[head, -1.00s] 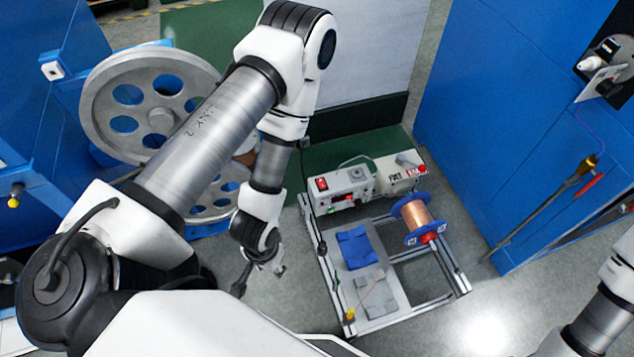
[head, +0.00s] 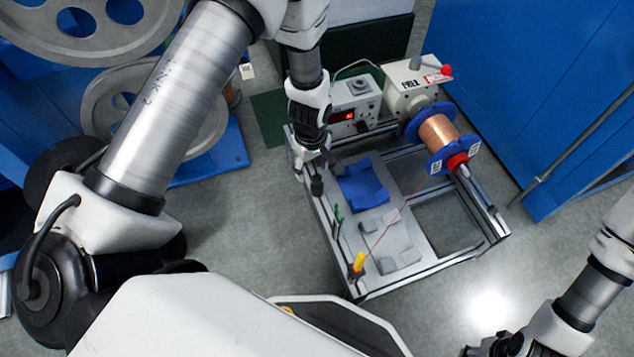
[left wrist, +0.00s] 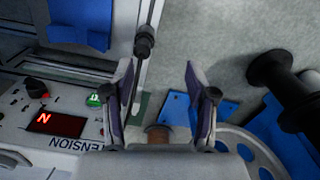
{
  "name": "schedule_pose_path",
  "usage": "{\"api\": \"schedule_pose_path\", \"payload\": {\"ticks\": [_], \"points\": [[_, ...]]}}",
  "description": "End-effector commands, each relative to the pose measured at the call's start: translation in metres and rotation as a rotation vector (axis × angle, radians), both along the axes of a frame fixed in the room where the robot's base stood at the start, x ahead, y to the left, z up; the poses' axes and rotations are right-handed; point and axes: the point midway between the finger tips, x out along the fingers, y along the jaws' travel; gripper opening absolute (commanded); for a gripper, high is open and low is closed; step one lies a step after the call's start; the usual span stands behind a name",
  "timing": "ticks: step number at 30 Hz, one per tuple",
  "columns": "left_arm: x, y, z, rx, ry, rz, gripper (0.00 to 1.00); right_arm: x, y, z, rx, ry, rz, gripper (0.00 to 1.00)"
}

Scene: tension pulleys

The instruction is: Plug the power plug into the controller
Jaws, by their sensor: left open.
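The tension controller (head: 355,108) is a pale box with a lit red display at the back of the rig. My right gripper (head: 490,346) is partly cut off at the bottom edge.
A blue cabinet (head: 545,90) stands at the right. Large grey wheels (head: 125,118) are at the left. Floor (head: 235,240) left of the rig is clear.

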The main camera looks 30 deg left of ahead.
Motion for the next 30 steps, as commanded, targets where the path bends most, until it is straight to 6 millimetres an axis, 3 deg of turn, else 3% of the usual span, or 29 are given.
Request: {"api": "schedule_pose_path", "payload": {"ticks": [1,5,16,24,30], "points": [[0.012,-0.001,-0.027,0.001,-0.006,0.047,0.57,0.0,0.0,-0.036,0.0,0.0,0.0,0.4],[0.029,-0.002,-0.032,0.001,-0.002,0.142,0.57,0.0,0.0,-0.056,0.0,0.0,0.0,0.4],[0.033,-0.002,-0.026,0.002,0.002,0.174,0.57,0.0,0.0,-0.054,0.0,-0.001,0.0,0.4],[0.033,-0.002,-0.053,0.002,0.002,0.173,0.57,0.0,0.0,-0.069,0.0,0.0,0.0,0.4],[0.033,-0.001,-0.052,0.002,0.002,0.173,0.57,0.0,0.0,-0.067,0.0,-0.001,0.0,0.4]]}}
